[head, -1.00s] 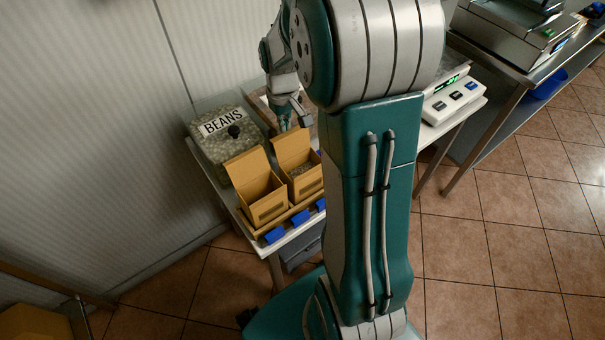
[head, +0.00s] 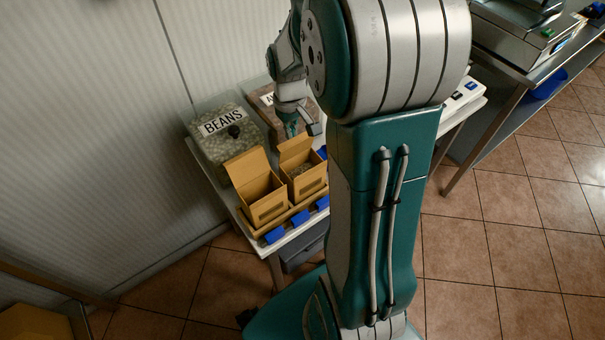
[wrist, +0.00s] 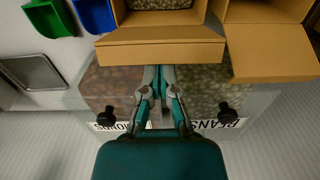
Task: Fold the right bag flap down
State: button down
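Two brown cardboard bags stand side by side on the table. The right bag (head: 309,185) holds something dark and grainy; its flap (head: 297,153) is raised but leans forward over the opening. The left bag (head: 268,207) has its flap (head: 246,166) standing open. In the wrist view the right bag's flap (wrist: 160,54) is at the centre and the left bag's flap (wrist: 275,55) is at the right. My gripper (wrist: 161,72) has its fingertips together, with nothing seen between them, at the right flap's outer edge; contact is unclear. It also shows behind that flap in the head view (head: 300,131).
A BEANS bin (head: 218,150) and a second labelled bin (head: 262,100) stand behind the bags. Blue pieces (head: 274,235) line the table's front. A scale (head: 465,96) is at the right. The wrist view shows a green container (wrist: 48,18) and a metal tray (wrist: 34,72).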

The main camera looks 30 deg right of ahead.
jog(key=shift+w, duration=0.1)
jog(key=w, duration=0.3)
jog(key=shift+w, duration=0.3)
dwell(0.3)
jog(key=shift+f, duration=0.7)
dwell(0.7)
jog(key=shift+f, duration=0.5)
dwell(0.5)
